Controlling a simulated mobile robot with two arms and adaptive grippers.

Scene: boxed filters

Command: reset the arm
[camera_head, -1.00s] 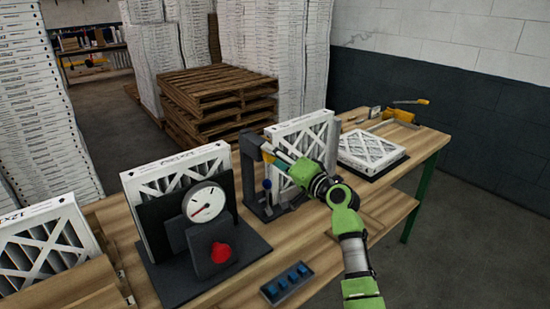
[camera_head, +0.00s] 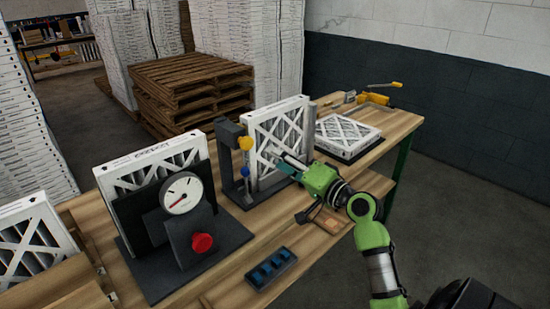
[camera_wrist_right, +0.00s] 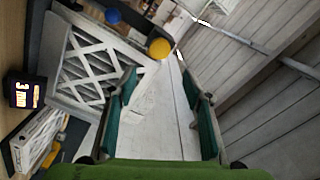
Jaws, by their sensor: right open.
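My right gripper (camera_head: 287,165) is open and empty in the head view, on the green arm coming in from the lower right. Its fingers point left, in front of the white filter (camera_head: 279,140) that stands upright in a dark holder on the bench. I cannot tell whether the gripper touches anything. My left gripper is not in view.
The gauge stand with a red knob (camera_head: 202,242) is on the bench, left of the holder. A blue-button panel (camera_head: 270,268) lies near the front edge. Another filter (camera_head: 346,134) lies flat at the right. Pallets (camera_head: 185,85) and tall stacks stand behind.

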